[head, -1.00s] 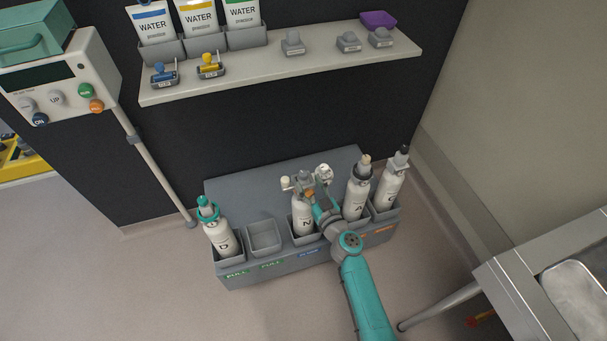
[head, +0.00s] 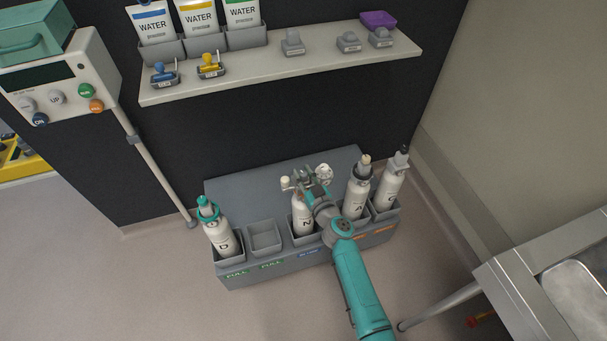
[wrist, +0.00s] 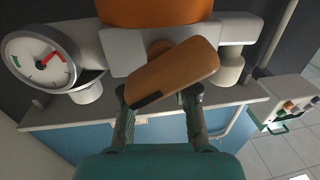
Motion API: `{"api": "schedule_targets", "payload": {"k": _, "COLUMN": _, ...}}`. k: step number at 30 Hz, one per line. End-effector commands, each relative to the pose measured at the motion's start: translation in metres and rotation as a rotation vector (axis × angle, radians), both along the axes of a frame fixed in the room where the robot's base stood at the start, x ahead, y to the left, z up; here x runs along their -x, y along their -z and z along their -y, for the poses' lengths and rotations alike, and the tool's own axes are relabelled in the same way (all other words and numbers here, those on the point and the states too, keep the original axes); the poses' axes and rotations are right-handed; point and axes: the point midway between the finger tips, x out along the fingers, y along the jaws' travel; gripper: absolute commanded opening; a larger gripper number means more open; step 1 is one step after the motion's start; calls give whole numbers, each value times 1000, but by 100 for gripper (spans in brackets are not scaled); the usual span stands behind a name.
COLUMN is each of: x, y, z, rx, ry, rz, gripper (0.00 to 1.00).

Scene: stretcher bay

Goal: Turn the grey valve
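My gripper (wrist: 159,95) is at the regulator (head: 306,178) on top of the bottle marked N (head: 302,215). In the wrist view its two fingers stand apart, with the tilted orange bar (wrist: 176,75) across and just beyond the tips; contact is hard to tell. The bar is on the grey regulator body (wrist: 120,50), with a larger orange part (wrist: 155,10) above. A round gauge (wrist: 40,60) is at left. The handle by my gripper looks orange, not grey. The bottle at far right has a dark grey top (head: 401,158). My gripper hides part of the regulator in the head view.
The bottle rack (head: 225,280) also holds bottle D (head: 220,236) with a teal top and bottle A (head: 356,198) close right of my arm. One slot (head: 264,237) is empty. A shelf (head: 290,66) overhangs behind. A metal table (head: 515,275) stands at right.

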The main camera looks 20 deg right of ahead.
Motion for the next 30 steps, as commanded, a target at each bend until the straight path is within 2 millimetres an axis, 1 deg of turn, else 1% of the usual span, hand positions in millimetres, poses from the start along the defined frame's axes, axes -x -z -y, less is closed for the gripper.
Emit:
{"api": "schedule_targets", "payload": {"k": 8, "x": 0, "y": 0, "z": 0, "rx": 2, "ry": -14, "rz": 0, "gripper": 0}}
{"api": "schedule_targets", "payload": {"k": 14, "x": 0, "y": 0, "z": 2, "rx": 2, "ry": -72, "rz": 0, "gripper": 0}}
{"api": "schedule_targets", "payload": {"k": 20, "x": -1, "y": -1, "z": 2, "rx": 2, "ry": -176, "rz": 1, "gripper": 0}}
{"api": "schedule_targets", "payload": {"k": 30, "x": -1, "y": -1, "z": 3, "rx": 1, "ry": -396, "rz": 0, "gripper": 0}}
